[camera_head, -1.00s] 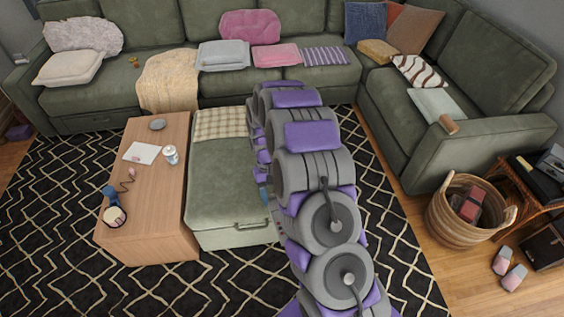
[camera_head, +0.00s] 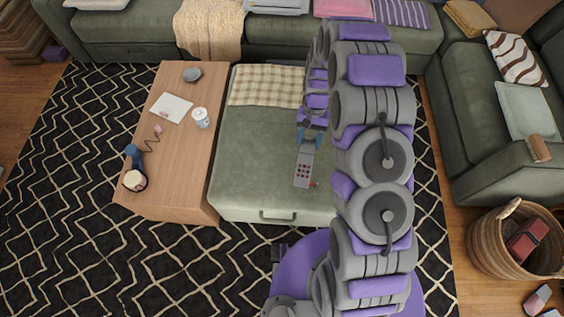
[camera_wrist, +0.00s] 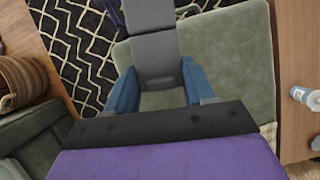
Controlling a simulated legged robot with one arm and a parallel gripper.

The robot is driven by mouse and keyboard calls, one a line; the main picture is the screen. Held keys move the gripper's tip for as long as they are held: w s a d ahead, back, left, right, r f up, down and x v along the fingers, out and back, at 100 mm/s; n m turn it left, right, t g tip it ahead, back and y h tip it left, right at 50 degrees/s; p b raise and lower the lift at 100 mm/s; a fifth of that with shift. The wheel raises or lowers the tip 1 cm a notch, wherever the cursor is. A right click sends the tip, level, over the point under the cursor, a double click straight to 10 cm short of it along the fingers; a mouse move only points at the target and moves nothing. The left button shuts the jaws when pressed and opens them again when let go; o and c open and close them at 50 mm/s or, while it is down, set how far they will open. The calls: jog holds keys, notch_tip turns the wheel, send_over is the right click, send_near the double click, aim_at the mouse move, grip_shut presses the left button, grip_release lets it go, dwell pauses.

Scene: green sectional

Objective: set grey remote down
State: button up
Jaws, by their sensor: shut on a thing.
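The grey remote (camera_head: 304,167) has dark and red buttons and shows over the right part of the green ottoman (camera_head: 262,190) in the head view. My gripper (camera_head: 311,136) is shut on its far end. In the wrist view the remote (camera_wrist: 155,45) sticks out between the blue fingers of my gripper (camera_wrist: 160,92), with the ottoman (camera_wrist: 228,62) behind it. I cannot tell whether the remote touches the ottoman. My arm hides the ottoman's right side in the head view.
A wooden table (camera_head: 183,165) stands left of the ottoman, with a paper (camera_head: 171,108), a white can (camera_head: 200,117), a grey dish (camera_head: 192,74) and a blue lamp (camera_head: 135,168). A checkered cloth (camera_head: 265,86) covers the ottoman's far end. A wicker basket (camera_head: 487,243) stands at right.

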jog(key=a+f+m+t+y+b, duration=0.25)
jog(key=a+f+m, duration=0.65)
jog(key=f, duration=0.5)
jog(key=s+d+f+m, duration=0.2)
jog(key=f, duration=0.4)
jog(key=s+d+f+m+t+b, duration=0.1)
jog(key=s+d+f+m, duration=0.2)
jog(key=f, duration=0.2)
jog(key=s+d+f+m+t+y, duration=0.1)
jog(key=s+d+f+m, duration=0.1)
jog(key=f, duration=0.4)
jog(key=shift+s+d+f+m+b, duration=0.15)
jog(key=shift+d+f+m+b, duration=0.1)
jog(key=shift+f+m+b, duration=0.1)
jog(key=b, duration=0.5)
send_over(294, 166)
jog(key=d, duration=0.1)
jog(key=shift+d+f, duration=0.15)
jog(key=shift+f, duration=0.65)
jog(key=shift+f+b, duration=0.75)
jog(key=shift+f, duration=1.05)
jog(key=shift+r, duration=0.1)
